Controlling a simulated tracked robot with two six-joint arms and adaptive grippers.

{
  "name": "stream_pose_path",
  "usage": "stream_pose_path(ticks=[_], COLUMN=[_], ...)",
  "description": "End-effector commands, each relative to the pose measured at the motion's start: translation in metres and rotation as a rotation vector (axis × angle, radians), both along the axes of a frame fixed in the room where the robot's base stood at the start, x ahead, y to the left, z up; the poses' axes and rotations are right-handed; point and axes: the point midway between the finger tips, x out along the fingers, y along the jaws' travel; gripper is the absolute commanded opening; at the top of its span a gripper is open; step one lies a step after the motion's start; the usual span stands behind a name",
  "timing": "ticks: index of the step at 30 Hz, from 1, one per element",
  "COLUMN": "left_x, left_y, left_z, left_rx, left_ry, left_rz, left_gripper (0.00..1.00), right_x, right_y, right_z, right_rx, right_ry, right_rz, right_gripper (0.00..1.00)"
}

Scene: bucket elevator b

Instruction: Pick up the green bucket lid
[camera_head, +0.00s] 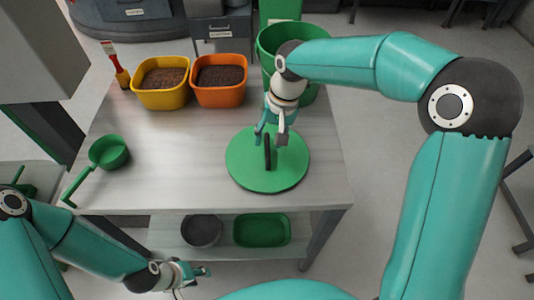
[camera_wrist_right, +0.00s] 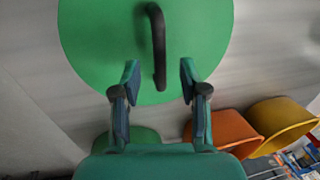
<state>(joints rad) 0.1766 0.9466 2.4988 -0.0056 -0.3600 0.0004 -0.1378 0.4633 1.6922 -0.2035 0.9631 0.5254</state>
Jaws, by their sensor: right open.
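The green bucket lid (camera_head: 240,172) lies flat on the table, with an upright black handle (camera_head: 267,150) at its middle. In the right wrist view the lid (camera_wrist_right: 90,40) fills the top, with its black handle (camera_wrist_right: 158,45). My right gripper (camera_head: 273,136) is open over the lid. In the right wrist view its fingertips (camera_wrist_right: 159,76) sit on either side of the handle's near end, with gaps on both sides; contact is not visible. My left gripper (camera_head: 198,272) is low at the left, beside the table's lower shelf, away from the lid; its fingers are too small to judge.
The green bucket (camera_head: 268,42) stands behind the lid, partly hidden by my right arm. Yellow (camera_head: 162,98) and orange (camera_head: 219,96) tubs with dark contents stand at the back. A green scoop (camera_head: 108,153) lies left. The table between scoop and lid is clear.

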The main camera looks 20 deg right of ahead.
Motion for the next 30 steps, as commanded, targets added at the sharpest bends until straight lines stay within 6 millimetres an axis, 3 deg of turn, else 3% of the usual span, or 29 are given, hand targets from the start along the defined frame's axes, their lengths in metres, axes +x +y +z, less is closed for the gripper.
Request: stream_pose_path(ticks=[6,14,15,23,30], left_x=[0.0,0.0,0.0,0.0,0.0], left_y=[0.0,0.0,0.0,0.0,0.0], left_z=[0.005,0.004,0.004,0.004,0.004], left_rx=[0.0,0.0,0.0,0.0,0.0], left_ry=[0.0,0.0,0.0,0.0,0.0], left_rz=[0.0,0.0,0.0,0.0,0.0], left_gripper=[0.4,0.4,0.4,0.4,0.4], right_x=[0.004,0.005,0.005,0.005,0.005], right_y=[0.004,0.006,0.006,0.006,0.006], right_z=[-0.028,-0.032,-0.032,-0.032,-0.032], right_rx=[0.0,0.0,0.0,0.0,0.0], right_ry=[0.002,-0.001,-0.001,-0.001,-0.002], right_rz=[0.0,0.001,0.001,0.001,0.001], right_gripper=[0.43,0.43,0.42,0.0,0.0])
